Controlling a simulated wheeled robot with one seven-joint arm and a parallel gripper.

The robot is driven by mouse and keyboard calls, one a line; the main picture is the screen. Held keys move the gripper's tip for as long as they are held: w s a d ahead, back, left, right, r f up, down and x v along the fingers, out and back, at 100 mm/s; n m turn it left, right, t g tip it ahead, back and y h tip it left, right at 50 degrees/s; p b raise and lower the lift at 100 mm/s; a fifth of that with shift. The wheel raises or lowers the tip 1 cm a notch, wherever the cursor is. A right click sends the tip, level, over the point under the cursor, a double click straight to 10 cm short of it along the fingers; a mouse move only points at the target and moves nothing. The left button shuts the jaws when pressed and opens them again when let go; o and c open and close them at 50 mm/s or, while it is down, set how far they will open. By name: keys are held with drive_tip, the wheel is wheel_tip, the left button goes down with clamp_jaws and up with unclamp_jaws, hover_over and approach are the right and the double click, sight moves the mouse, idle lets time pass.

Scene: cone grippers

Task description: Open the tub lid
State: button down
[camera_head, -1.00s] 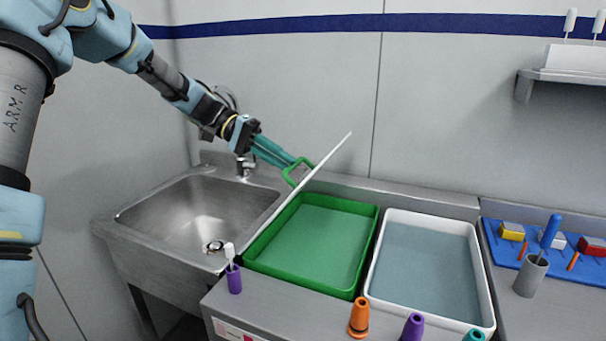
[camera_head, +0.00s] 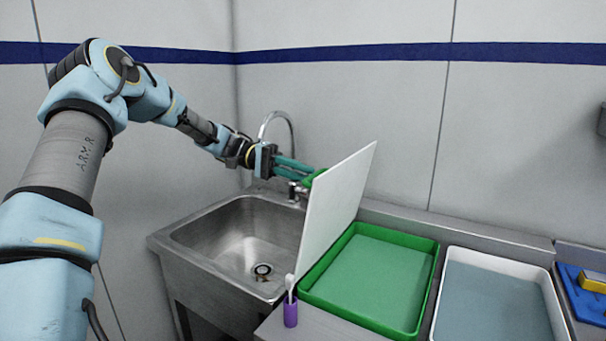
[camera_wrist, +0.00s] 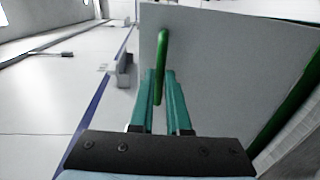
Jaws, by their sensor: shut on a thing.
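The white tub lid (camera_head: 338,212) stands steeply tilted up along the left edge of the green tub (camera_head: 376,262), between the tub and the sink. The tub is uncovered, with a green inside. My gripper (camera_head: 306,172) has teal fingers and is at the lid's far side, on the sink side. In the wrist view my gripper (camera_wrist: 158,92) is shut on the lid's green handle (camera_wrist: 162,62), with a finger on each side of it. The lid (camera_wrist: 225,70) fills the right of the wrist view. In the head view the lid hides most of the handle.
A steel sink (camera_head: 245,235) with a tap (camera_head: 278,130) lies under my arm. A purple holder with a white item (camera_head: 290,308) stands close to the lid's near corner. A white tub (camera_head: 495,300) is right of the green tub. A wall stands behind.

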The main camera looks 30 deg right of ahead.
drive_tip(key=shift+a+f, duration=0.1)
drive_tip(key=shift+f, duration=0.3)
drive_tip(key=c, duration=1.2)
unclamp_jaws()
drive_tip(key=shift+c, duration=0.2)
drive_tip(key=o, duration=0.4)
drive_tip(key=shift+r, duration=0.1)
drive_tip(key=shift+c, duration=0.2)
drive_tip(key=shift+w, duration=0.15)
drive_tip(key=b+v, duration=0.3)
drive_tip(key=v, duration=0.7)
drive_tip(key=shift+w+a, duration=0.15)
drive_tip(key=shift+w, duration=0.05)
